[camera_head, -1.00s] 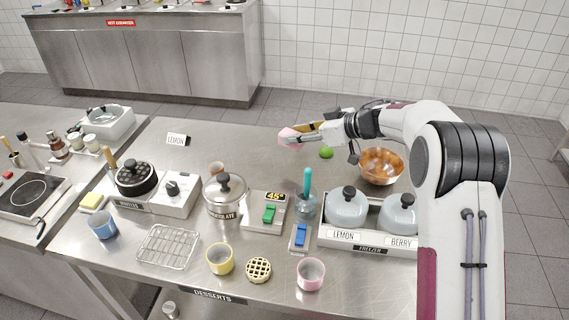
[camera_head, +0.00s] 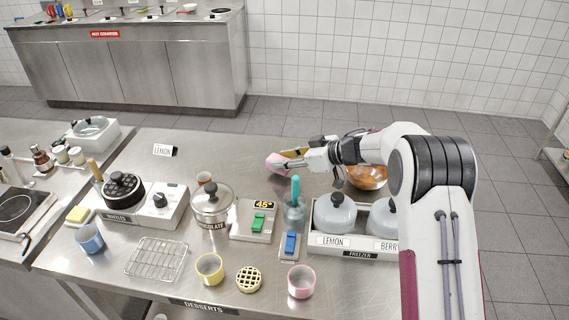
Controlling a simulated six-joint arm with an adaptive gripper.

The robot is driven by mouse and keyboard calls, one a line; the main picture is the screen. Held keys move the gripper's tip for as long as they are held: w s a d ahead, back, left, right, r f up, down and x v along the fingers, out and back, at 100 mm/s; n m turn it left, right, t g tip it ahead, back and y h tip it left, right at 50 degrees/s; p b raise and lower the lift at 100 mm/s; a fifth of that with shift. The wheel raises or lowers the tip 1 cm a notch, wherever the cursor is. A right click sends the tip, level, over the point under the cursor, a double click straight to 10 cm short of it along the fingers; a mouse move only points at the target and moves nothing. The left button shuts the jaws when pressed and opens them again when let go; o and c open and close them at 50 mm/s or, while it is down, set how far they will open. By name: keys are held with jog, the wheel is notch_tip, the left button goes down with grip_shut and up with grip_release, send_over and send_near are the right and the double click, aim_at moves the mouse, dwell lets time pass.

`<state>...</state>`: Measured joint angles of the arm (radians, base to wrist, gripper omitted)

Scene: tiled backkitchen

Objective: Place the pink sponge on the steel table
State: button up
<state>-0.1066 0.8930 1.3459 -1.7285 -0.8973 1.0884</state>
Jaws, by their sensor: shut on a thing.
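The pink sponge (camera_head: 275,162) is at the fingertips of my gripper (camera_head: 288,162), over the far middle part of the steel table (camera_head: 230,150). My gripper is shut on the sponge and comes in from the right. The sponge is at or close to the table top; I cannot tell whether it touches. Part of the sponge is hidden by the fingers.
A copper bowl (camera_head: 368,177) stands right of the gripper, partly behind my arm.

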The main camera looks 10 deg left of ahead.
jog(key=shift+f, duration=0.75)
jog(key=shift+f, duration=0.1)
jog(key=o, duration=0.7)
jog(key=shift+v, duration=0.85)
jog(key=v, duration=1)
jog(key=shift+d+r, duration=0.15)
jog(key=shift+r, duration=0.05)
